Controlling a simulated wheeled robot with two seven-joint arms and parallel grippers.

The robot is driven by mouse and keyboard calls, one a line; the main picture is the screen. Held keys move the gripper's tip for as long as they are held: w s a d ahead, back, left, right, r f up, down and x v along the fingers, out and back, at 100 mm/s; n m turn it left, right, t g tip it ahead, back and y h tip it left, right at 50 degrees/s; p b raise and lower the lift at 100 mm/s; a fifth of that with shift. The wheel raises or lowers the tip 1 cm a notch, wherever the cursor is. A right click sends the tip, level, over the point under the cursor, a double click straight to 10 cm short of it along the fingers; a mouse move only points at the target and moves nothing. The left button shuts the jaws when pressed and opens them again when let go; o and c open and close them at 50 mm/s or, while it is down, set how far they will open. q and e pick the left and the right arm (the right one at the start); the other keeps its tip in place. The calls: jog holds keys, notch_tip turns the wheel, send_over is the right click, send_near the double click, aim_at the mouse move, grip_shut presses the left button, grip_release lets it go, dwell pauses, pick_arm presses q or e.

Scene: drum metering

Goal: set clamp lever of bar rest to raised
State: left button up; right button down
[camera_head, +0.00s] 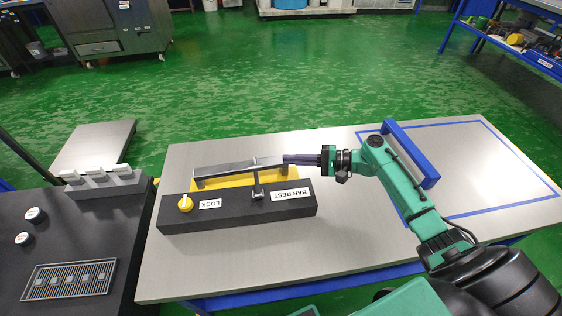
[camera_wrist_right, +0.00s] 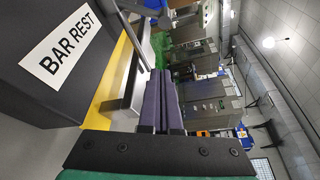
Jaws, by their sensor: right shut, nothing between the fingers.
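The bar rest is a black box (camera_head: 232,219) with a white BAR REST label (camera_head: 291,194), which also shows in the right wrist view (camera_wrist_right: 67,51). A small metal fitting (camera_head: 258,194) beside this label looks like the clamp lever; its exact position is hard to tell. Behind the box a long grey metal bar (camera_head: 222,170) lies over a yellow base (camera_head: 236,182). My right gripper (camera_head: 286,159) is shut and empty, its dark fingers level at the bar's right end; I cannot tell whether they touch it. In the right wrist view the closed fingers (camera_wrist_right: 160,73) point towards the bar. My left gripper is out of view.
A yellow knob (camera_head: 185,203) sits by the LOCK label (camera_head: 210,204). A blue raised bar (camera_head: 412,153) stands behind my right forearm, beside a blue-taped rectangle on the metal table (camera_head: 480,165). A dark bench (camera_head: 60,240) with a grate (camera_head: 70,280) is on the left.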

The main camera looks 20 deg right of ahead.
aim_at(256, 175)
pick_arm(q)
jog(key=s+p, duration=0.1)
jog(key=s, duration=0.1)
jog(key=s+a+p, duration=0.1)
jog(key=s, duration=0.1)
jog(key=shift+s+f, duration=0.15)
pick_arm(e)
jog(key=a, duration=0.8)
jog(key=shift+w+r, duration=0.2)
jog(key=shift+w, duration=0.25)
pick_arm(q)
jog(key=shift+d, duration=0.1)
pick_arm(e)
jog(key=shift+a, duration=0.1)
